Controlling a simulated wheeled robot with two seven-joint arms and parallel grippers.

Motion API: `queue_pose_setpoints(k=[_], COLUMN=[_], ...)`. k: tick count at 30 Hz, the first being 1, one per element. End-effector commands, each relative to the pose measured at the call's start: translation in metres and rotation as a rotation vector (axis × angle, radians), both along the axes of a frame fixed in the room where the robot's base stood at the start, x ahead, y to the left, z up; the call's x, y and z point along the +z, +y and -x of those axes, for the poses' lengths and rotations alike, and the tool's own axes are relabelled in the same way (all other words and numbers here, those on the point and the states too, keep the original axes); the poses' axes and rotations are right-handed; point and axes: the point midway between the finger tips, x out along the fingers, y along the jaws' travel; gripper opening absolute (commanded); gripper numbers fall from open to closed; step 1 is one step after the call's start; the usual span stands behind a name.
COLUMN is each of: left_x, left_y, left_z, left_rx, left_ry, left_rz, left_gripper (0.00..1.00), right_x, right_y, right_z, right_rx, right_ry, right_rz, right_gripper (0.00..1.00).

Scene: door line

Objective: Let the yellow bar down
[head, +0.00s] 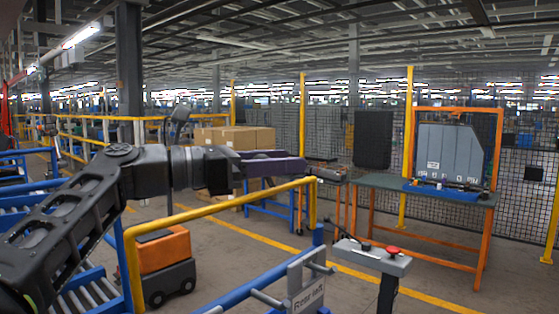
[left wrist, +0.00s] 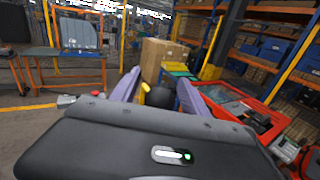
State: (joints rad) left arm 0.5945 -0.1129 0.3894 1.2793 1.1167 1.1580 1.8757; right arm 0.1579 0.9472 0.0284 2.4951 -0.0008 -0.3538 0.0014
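The yellow bar (head: 225,206) runs roughly level across the front of the head view, with bent ends at left and right. Its right end goes down to a blue post (head: 318,236). My left gripper (head: 305,165) reaches in from the left, with its purple fingers above and near the bar's right end. In the left wrist view the fingers (left wrist: 158,82) stand apart, with a small yellow part (left wrist: 145,93) and a dark rounded part (left wrist: 162,97) between them. I cannot tell whether they touch. My right gripper is out of view.
A grey control box with a red button (head: 393,250) stands right of the bar. Behind are an orange-legged table (head: 382,180), an orange and black cart (head: 165,260) and cartons (head: 235,138). A red container (left wrist: 245,105) shows in the left wrist view.

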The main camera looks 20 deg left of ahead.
Motion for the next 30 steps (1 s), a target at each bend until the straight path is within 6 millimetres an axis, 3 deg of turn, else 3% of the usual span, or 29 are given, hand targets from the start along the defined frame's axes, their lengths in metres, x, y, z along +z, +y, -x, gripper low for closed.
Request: queue_pose_setpoints(k=[19, 30], left_x=[0.0003, 0.0004], left_y=[0.0001, 0.0002], left_z=[0.0003, 0.0004], left_rx=[0.000, 0.000], left_ry=[0.000, 0.000], left_rz=[0.000, 0.000], left_gripper=[0.00, 0.00], right_x=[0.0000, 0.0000], right_y=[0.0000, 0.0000], right_z=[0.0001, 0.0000], right_rx=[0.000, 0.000], right_ry=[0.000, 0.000], right_rz=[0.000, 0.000], right_gripper=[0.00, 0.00])
